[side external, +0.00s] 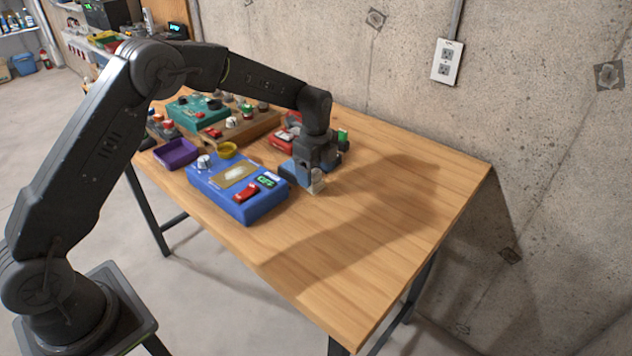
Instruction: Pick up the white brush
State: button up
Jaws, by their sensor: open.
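My gripper (308,181) points down at the table just right of the blue panel box (238,206). Its jaws are open. A small pale, whitish object (318,184) stands on the table at the fingertips, partly hidden by them. It may be the white brush, but it is too small to be sure. I cannot tell whether it is between the jaws or beside them.
The blue box carries a red switch, a green display and a tan plate. The wooden table (400,220) is clear at right and front.

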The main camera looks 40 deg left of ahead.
jog(key=shift+f, duration=1.2)
jog(key=c, duration=1)
